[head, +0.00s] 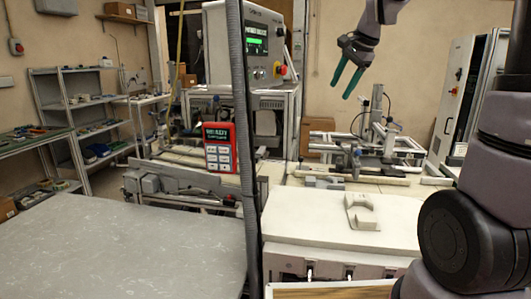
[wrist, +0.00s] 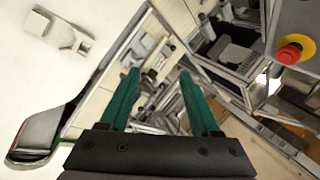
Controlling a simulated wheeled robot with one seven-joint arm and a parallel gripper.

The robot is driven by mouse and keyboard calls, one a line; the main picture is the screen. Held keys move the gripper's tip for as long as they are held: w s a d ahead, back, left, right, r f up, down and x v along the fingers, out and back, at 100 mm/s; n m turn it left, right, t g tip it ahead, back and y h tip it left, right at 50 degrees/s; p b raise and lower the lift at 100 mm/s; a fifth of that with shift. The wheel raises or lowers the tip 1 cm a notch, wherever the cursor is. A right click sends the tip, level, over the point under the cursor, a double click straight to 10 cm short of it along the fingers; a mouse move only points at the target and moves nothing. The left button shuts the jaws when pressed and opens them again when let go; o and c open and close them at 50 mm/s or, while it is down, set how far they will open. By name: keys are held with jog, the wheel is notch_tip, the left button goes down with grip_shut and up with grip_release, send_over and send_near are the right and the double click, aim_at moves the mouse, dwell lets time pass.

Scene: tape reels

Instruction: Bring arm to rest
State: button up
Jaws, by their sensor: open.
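My gripper (head: 346,79) is raised in the air at the upper right of the head view, with its two green fingers pointing down and to the left. The fingers are apart, and nothing shows between them. In the wrist view my gripper (wrist: 160,100) is open and empty, with machinery seen beyond the fingers. My own dark arm fills the right side of the head view.
A white worktop (head: 310,215) with a pale bracket-like part (head: 361,212) lies below my gripper. A grey table (head: 120,245) is at the left front. A machine with a control box (head: 248,45), a red pendant (head: 220,147) and a vertical grey conduit (head: 243,130) stand in the middle.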

jog(key=s+d+n+t, duration=0.1)
jog(key=s+n, duration=0.7)
jog(key=s, duration=1.7)
jog(key=shift+d+f+t+h, duration=0.3)
jog(key=shift+d+t, duration=0.1)
jog(key=shift+d, duration=0.15)
